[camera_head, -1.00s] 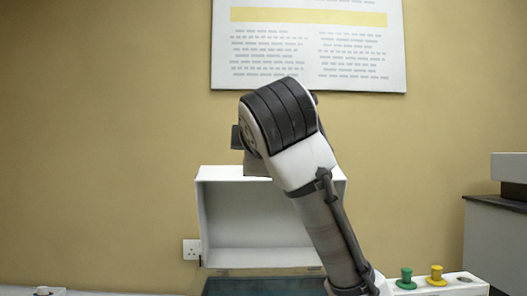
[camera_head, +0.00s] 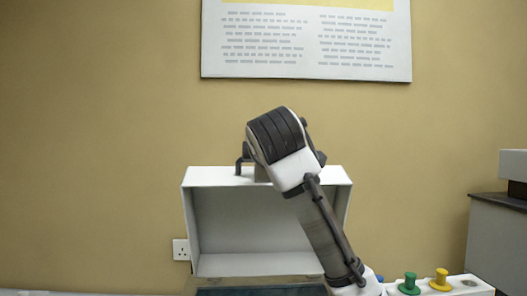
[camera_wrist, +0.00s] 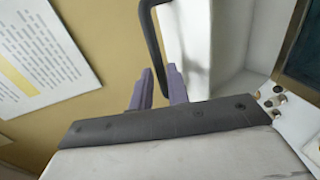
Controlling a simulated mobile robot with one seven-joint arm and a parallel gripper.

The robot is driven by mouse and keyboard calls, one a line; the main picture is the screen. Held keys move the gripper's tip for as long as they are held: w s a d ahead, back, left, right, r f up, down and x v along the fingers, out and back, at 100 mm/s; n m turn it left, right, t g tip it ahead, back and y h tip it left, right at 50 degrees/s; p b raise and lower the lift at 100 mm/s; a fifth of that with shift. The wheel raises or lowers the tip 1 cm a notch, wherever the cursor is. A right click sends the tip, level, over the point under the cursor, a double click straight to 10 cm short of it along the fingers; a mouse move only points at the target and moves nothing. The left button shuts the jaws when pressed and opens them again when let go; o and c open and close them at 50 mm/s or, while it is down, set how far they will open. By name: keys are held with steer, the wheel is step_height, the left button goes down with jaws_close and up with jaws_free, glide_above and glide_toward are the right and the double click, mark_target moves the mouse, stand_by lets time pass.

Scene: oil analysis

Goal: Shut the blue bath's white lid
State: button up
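The white lid (camera_head: 190,215) of the bath stands raised, its hollow inside facing me and its top edge leaning slightly toward me. Its dark handle (camera_head: 240,160) sticks up from the upper panel. The handle also shows as a dark bent bar in the wrist view (camera_wrist: 153,40). In the head view my arm hides the lid's right part and most of the gripper. Only a dark strip of the bath (camera_head: 260,291) shows below the lid.
Green (camera_head: 409,284) and yellow (camera_head: 441,279) knobbed pieces sit on a white block at the lower right. A grey cabinet (camera_head: 495,235) stands at the right edge. The wall behind bears a poster (camera_head: 305,45) and a socket (camera_head: 181,249).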

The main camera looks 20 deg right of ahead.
steer(key=shift+p+x, duration=0.5)
steer(key=shift+x, duration=1.35)
jaws_close()
